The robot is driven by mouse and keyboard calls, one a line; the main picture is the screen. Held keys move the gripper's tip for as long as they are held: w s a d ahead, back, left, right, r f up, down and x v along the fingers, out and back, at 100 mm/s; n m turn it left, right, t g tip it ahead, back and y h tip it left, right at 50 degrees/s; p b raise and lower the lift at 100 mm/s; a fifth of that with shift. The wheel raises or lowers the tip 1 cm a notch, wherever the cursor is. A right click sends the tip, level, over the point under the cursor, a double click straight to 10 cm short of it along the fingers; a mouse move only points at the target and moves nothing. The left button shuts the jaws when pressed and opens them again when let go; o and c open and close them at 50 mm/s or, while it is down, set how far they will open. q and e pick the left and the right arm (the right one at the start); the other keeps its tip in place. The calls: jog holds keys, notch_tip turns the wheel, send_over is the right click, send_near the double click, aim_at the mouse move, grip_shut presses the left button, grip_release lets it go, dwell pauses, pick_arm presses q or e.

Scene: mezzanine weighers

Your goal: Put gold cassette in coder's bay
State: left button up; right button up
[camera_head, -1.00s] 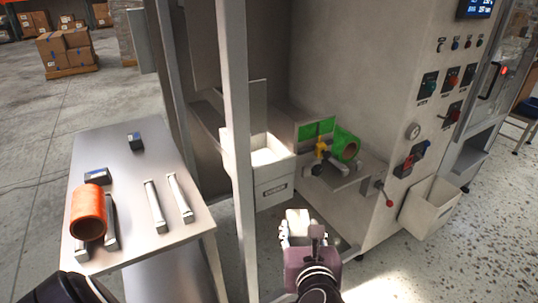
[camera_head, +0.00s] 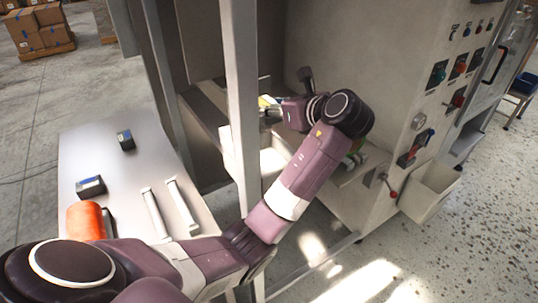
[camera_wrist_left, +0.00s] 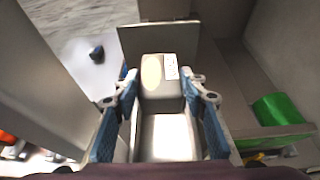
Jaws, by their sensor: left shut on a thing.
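My left gripper (camera_wrist_left: 163,100) is shut on a pale, cream-beige block with a white label (camera_wrist_left: 160,75), seen between its blue-padded fingers in the left wrist view; I take it for the gold cassette. In the head view the left gripper (camera_head: 268,108) is inside the machine frame, above the white bin, and partly hidden by the upright post. An upright grey panel (camera_wrist_left: 160,36) stands just beyond the block. I cannot tell which opening is the coder's bay. My right gripper is not in view.
The white bin (camera_head: 272,162) is below the gripper. A green roll (camera_wrist_left: 280,108) lies to the right in the wrist view. A grey post (camera_head: 240,90) stands close to my arm. The left table (camera_head: 85,150) holds dark labelled blocks (camera_head: 125,139), metal bars and an orange roll (camera_head: 85,220).

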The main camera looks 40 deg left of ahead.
pick_arm(q)
notch_tip(320, 180, down, 15)
jog(key=shift+f+p, duration=0.2)
jog(key=shift+p, duration=0.6)
jog(key=shift+f, duration=0.25)
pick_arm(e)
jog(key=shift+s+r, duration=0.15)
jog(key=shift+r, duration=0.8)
pick_arm(q)
jog(key=shift+f, duration=0.1)
jog(key=shift+f+p, duration=0.3)
jog(key=shift+f, duration=0.2)
jog(key=o, duration=1.2)
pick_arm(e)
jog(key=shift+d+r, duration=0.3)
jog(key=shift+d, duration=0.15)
